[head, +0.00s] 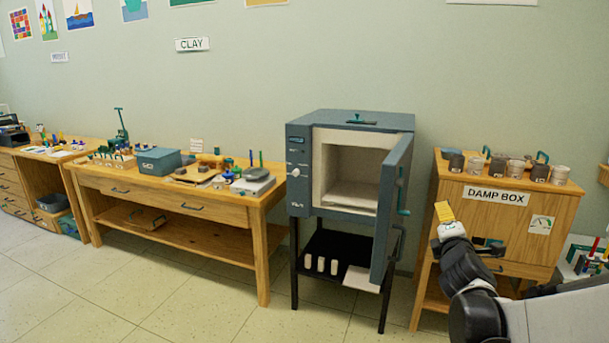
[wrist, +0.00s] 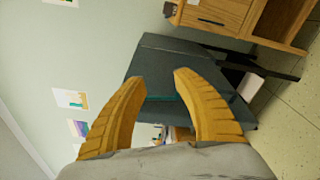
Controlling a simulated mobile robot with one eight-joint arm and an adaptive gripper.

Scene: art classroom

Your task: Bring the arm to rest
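My gripper (head: 445,212) is raised in front of the damp box (head: 472,222), at the right of the head view, with yellow fingers pointing up. In the wrist view its two yellow fingers (wrist: 160,78) stand apart with nothing between them. My dark and light arm reaches in from the lower right. The gripper is to the right of the kiln (head: 300,165), whose door (head: 392,210) hangs open. The kiln chamber looks empty. The kiln also shows tilted behind the fingers in the wrist view (wrist: 165,62).
Several pots (head: 515,167) stand on the damp box. A wooden worktable (head: 235,208) with tools and a blue-grey box (head: 158,161) is at the left. Small white posts (head: 320,264) stand on the shelf under the kiln. The floor (head: 190,310) in front is clear.

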